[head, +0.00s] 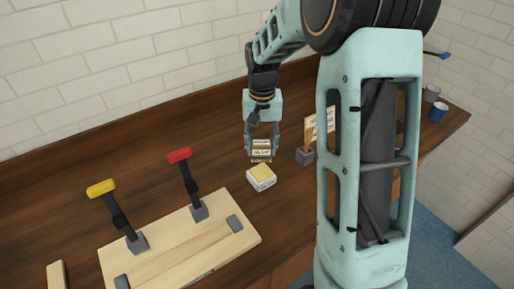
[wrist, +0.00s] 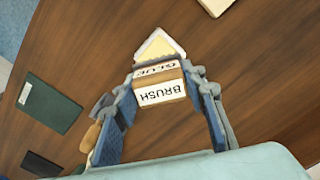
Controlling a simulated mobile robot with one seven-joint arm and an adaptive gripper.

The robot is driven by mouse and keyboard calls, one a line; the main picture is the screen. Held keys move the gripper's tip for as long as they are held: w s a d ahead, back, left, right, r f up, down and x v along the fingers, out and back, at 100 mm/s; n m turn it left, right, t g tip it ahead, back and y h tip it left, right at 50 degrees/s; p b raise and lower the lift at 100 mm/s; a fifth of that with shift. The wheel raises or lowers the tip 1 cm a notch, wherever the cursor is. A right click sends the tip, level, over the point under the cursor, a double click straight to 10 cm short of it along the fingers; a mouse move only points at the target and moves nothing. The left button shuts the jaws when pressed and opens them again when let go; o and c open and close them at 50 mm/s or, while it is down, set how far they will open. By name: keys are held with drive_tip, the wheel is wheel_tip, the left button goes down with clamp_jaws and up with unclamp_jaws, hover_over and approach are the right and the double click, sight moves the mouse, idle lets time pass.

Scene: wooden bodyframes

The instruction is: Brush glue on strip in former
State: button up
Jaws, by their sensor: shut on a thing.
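My gripper (head: 261,146) is shut on a small labelled block, the glue brush (head: 261,153), and holds it above the dark table. In the wrist view the brush (wrist: 160,92) sits between both fingers, with the words BRUSH and GLUE readable. A small white box with a yellow top (head: 261,177) stands just in front of the gripper in the head view. A pale wooden former (head: 160,262) lies at the lower left, with a red-handled clamp (head: 187,180) and a yellow-handled clamp (head: 118,215).
A card on a stand (head: 305,155) is close to the right of my gripper. A short wooden piece (head: 57,275) lies at the lower left. The table behind the clamps is clear. My arm hides part of the right side.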

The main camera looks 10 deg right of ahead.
drive_tip(key=shift+w+d+f, duration=0.15)
drive_tip(key=shift+w+f, duration=0.05)
drive_tip(key=shift+w, duration=0.05)
drive_tip(key=shift+f+b, duration=2.05)
drive_tip(key=shift+f, duration=0.8)
drive_tip(key=shift+s+f+b, duration=0.1)
drive_tip(key=shift+f+b, duration=0.3)
drive_tip(key=shift+f, duration=0.15)
drive_tip(key=shift+r+p, duration=2.45)
drive_tip(key=shift+r, duration=1.1)
drive_tip(key=s+f+n, duration=0.2)
drive_tip(key=s+f, duration=0.2)
drive_tip(key=s, duration=0.1)
drive_tip(key=shift+s+f, duration=0.3)
drive_tip(key=shift+s, duration=0.1)
